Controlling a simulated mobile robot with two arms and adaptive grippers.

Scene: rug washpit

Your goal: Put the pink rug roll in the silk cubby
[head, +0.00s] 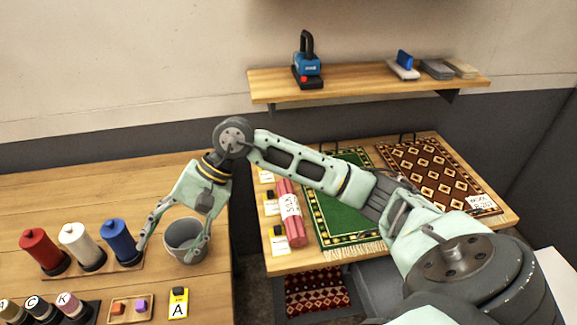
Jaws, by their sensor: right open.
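The pink rug roll (291,226), with a white lettered label around its middle, lies on the right table, beside the left edge of a green rug. My right gripper (170,247) is open and empty. It points down over the left table, by a grey bucket (183,240), well to the left of the roll. Its left finger is near a blue spool and its right finger is in front of the bucket. I cannot make out which place is the silk cubby. My left gripper is out of view.
My right arm reaches across above the right table. Red, white and blue spools (119,238) stand on the left table. A yellow tag marked A (178,303) lies near its front edge. A patterned rug (412,170) lies at right. A wall shelf (360,84) holds tools.

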